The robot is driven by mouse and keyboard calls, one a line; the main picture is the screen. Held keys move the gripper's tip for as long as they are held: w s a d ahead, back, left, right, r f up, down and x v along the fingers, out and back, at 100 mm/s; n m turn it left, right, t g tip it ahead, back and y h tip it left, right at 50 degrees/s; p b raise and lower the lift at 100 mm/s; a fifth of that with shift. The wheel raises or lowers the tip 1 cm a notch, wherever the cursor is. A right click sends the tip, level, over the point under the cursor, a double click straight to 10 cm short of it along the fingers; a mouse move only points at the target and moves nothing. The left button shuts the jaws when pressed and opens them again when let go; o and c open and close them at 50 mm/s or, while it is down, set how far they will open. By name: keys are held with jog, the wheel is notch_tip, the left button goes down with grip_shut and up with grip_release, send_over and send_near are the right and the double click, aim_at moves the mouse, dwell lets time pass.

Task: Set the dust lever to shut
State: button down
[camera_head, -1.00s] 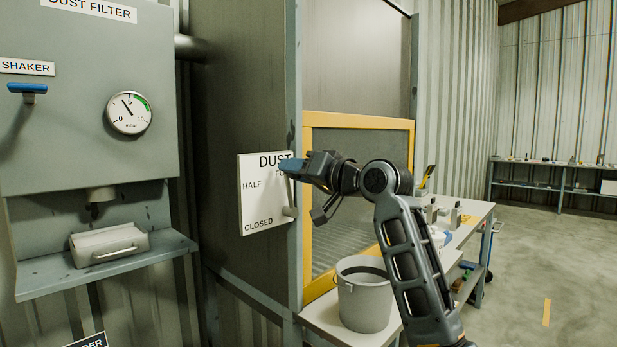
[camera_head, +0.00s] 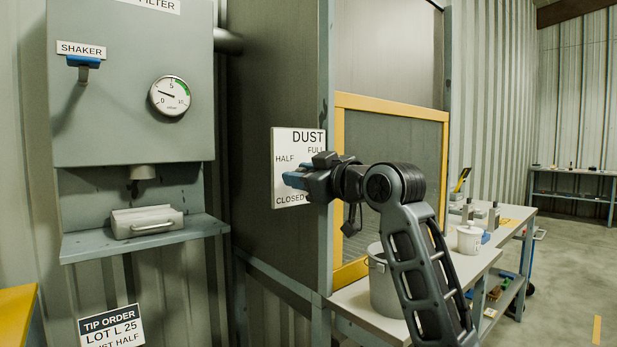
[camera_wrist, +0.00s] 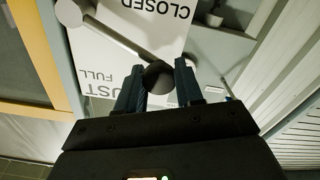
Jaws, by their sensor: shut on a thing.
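The dust lever (camera_wrist: 125,40) is a grey bar with a dark round knob (camera_wrist: 158,77), seen in the wrist view in front of a white label plate (camera_wrist: 172,25). My gripper (camera_wrist: 158,88) is shut on the knob, one blue finger on each side. In the head view my gripper (camera_head: 296,180) covers the lever, and its fingertips lie between the HALF and CLOSED words on the plate (camera_head: 297,139). The lever points away from FULL, roughly toward the HALF side. The exact mark behind the knob is hidden.
Left is a filter box (camera_head: 130,110) with a dial gauge (camera_head: 170,96), a blue SHAKER handle (camera_head: 83,61) and a shelf (camera_head: 145,237). A yellow-framed panel (camera_head: 341,180) is behind my arm. A grey bucket (camera_head: 383,285) stands on the bench beside my arm.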

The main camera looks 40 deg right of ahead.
jog(key=f+n+b, duration=0.1)
jog(key=a+f+n+b, duration=0.1)
jog(key=f, duration=0.1)
jog(key=shift+n, duration=0.3)
jog(key=shift+w+a+f+n+b, duration=0.1)
jog(key=shift+f+n+b, duration=0.75)
jog(key=shift+n+b, duration=0.25)
jog(key=c, duration=0.8)
grip_release()
jog(key=shift+o, duration=0.2)
jog(key=shift+r, duration=0.1)
jog(key=s, duration=0.8)
jog(key=shift+d, duration=0.25)
